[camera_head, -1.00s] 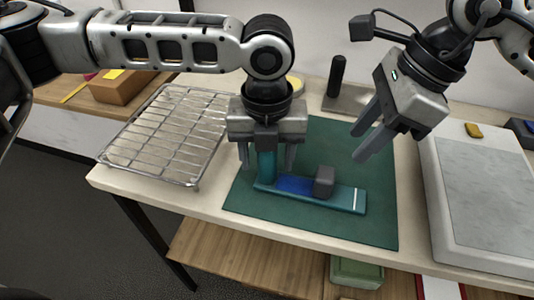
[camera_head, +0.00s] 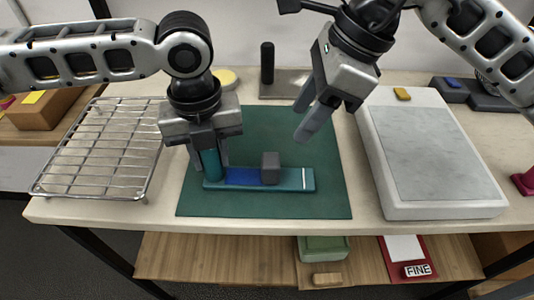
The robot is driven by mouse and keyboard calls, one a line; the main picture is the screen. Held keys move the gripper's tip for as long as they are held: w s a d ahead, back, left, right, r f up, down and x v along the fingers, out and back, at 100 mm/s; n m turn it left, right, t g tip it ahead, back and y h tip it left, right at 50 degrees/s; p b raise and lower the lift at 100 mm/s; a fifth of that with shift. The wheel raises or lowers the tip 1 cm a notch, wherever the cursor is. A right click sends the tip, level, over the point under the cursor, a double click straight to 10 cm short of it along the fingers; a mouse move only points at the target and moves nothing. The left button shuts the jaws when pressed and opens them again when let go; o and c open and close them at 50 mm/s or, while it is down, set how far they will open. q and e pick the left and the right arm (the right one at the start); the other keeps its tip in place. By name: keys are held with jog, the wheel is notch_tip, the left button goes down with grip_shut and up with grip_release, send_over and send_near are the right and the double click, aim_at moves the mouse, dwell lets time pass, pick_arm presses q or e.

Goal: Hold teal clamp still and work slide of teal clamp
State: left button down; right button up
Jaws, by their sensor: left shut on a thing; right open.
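The teal clamp (camera_head: 292,180) lies on the dark green mat (camera_head: 330,205). It has an upright teal post at its left end, a blue strip along its bar and a white line near its right end. Its grey slide block (camera_head: 270,168) sits around the middle of the bar, at the end of the blue strip. My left gripper (camera_head: 210,165) points down and is shut on the teal post, partly hiding it. My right gripper (camera_head: 306,122) is open and empty, above the mat, up and to the right of the slide and apart from it.
A wire rack (camera_head: 100,150) lies left of the mat. A white slab with a grey top (camera_head: 430,150) stands at the right. A black post on a metal base (camera_head: 267,65) stands behind. A lower wooden shelf (camera_head: 210,255) holds a green box (camera_head: 325,249).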

aim_at(274, 159)
jog(key=x, duration=1.1)
jog(key=shift+f, duration=0.1)
